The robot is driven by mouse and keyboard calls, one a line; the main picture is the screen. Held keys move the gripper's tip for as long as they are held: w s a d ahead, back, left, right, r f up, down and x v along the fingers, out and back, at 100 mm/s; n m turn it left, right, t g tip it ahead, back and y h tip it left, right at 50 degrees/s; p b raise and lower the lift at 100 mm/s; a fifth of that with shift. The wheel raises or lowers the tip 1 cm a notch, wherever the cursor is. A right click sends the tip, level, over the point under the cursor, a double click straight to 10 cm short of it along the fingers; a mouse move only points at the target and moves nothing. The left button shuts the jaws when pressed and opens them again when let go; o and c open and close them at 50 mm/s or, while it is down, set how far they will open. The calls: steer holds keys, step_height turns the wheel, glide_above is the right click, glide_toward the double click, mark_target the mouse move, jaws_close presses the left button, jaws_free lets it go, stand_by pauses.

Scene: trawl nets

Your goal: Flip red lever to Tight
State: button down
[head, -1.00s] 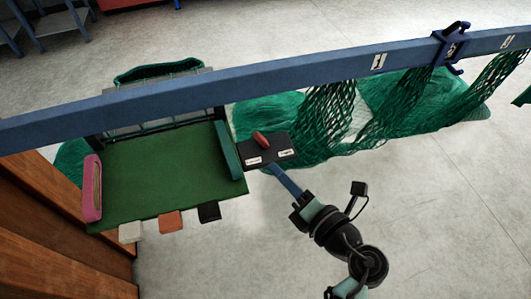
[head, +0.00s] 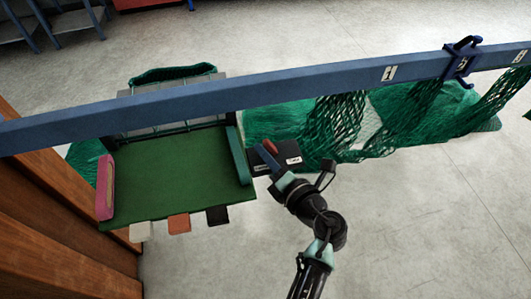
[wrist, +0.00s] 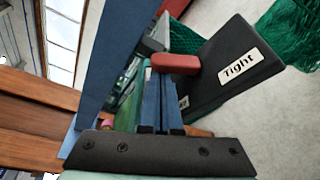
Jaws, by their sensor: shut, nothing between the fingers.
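The red lever (head: 271,146) stands on a black panel (head: 264,168) below the blue beam. In the wrist view the red lever (wrist: 176,63) points left, across the tips of my fingers. The "Tight" label (wrist: 240,63) is on the right part of the panel (wrist: 225,85); in the head view this right label (head: 293,160) is small. A second label (wrist: 184,102) is mostly hidden by my fingers. My gripper (head: 261,149) is shut and empty, just left of the lever. In the wrist view my blue fingertips (wrist: 161,78) are at the lever; contact cannot be told.
The long blue beam (head: 220,95) crosses above the panel. A green-topped table (head: 170,175) with a pink object (head: 105,187) is left. Green nets (head: 425,115) hang behind and right. A wooden cabinet (head: 60,220) stands far left. The floor at right is clear.

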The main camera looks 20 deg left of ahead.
steer(key=shift+w+d+r+m, duration=0.1)
steer(key=shift+d+r+m, duration=0.1)
steer(key=shift+m, duration=0.3)
steer(key=shift+w+d+r+m+y+p, duration=0.15)
steer(key=shift+m+y+p, duration=0.25)
steer(key=shift+m, duration=0.2)
steer(key=m, duration=0.1)
steer(key=m+y, duration=0.1)
steer(key=m, duration=0.1)
steer(key=d+m+t, duration=0.1)
steer(key=shift+w+d+r, duration=0.1)
steer(key=shift+w+r, duration=0.2)
steer(key=shift+w, duration=0.05)
steer(key=shift+s, duration=0.1)
